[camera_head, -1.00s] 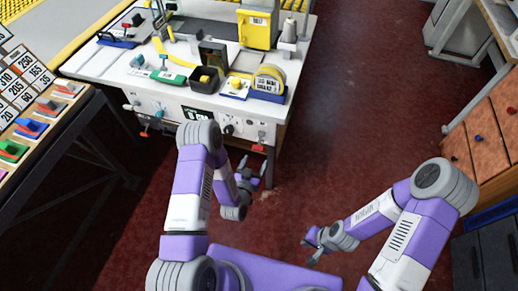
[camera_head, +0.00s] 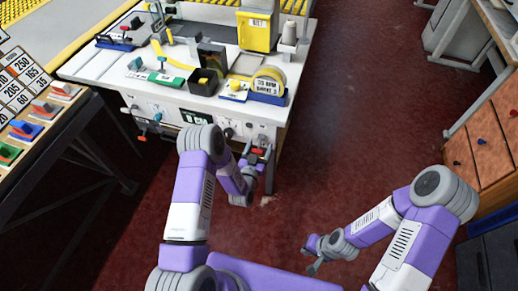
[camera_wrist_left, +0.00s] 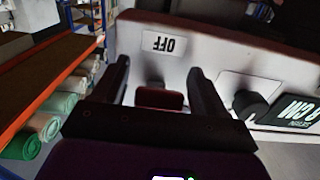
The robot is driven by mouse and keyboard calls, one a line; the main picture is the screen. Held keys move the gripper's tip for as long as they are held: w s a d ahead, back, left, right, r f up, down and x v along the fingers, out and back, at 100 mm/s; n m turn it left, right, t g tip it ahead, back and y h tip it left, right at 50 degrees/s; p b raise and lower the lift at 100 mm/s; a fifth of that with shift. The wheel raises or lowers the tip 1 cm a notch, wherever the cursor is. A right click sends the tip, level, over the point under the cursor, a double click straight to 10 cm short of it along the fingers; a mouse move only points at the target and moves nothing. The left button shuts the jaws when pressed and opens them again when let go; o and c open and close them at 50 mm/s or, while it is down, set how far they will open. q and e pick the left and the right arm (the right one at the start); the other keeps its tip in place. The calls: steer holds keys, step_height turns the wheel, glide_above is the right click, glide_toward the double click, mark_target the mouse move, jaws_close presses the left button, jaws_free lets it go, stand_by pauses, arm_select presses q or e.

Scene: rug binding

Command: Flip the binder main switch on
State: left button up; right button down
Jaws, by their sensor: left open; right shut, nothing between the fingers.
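The main switch, with a red tip (camera_head: 258,151), sits at the right end of the binder's front panel. In the left wrist view its red end (camera_wrist_left: 160,99) shows between my fingers, below an OFF label (camera_wrist_left: 164,44) on the white panel. My left gripper (camera_head: 258,158) is open, with one finger on each side of the switch; I cannot tell whether either touches it. Its two dark fingers (camera_wrist_left: 158,75) also show in the left wrist view. My right gripper (camera_head: 314,254) is shut and empty, low over the floor, away from the bench.
Beside the switch on the panel are a black knob (camera_wrist_left: 250,104) and a dark display (camera_wrist_left: 297,111). The bench top (camera_head: 115,68) holds a black bin (camera_head: 204,82) and a yellow tape roll (camera_head: 269,80). A sample rack (camera_head: 35,108) stands at the left. The red floor (camera_head: 345,130) at the right is clear.

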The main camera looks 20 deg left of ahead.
mark_target(259, 145)
arm_select(q)
steer(key=c, duration=1)
steer(key=shift+o, duration=0.2)
steer(key=shift+s+r+g+p, duration=0.2)
steer(key=shift+r+g+p, duration=0.25)
steer(key=shift+p, duration=0.45)
steer(key=r+g+p, duration=0.1)
steer(key=g+p, duration=0.1)
steer(key=p, duration=0.1)
steer(key=g+p, duration=0.3)
steer(key=s+r+g+p, duration=0.1)
steer(key=g+p, duration=0.1)
steer(key=p, duration=0.1)
steer(key=shift+r+g+p, duration=0.25)
steer(key=shift+r+p, duration=0.1)
steer(key=shift+p, duration=0.05)
steer(key=shift+r+g+p, duration=0.2)
steer(key=shift+g+p, duration=0.7)
steer(key=shift+r+g+p, duration=0.2)
steer(key=shift+g+p, duration=0.7)
steer(key=o, duration=1)
steer(key=shift+c, duration=0.2)
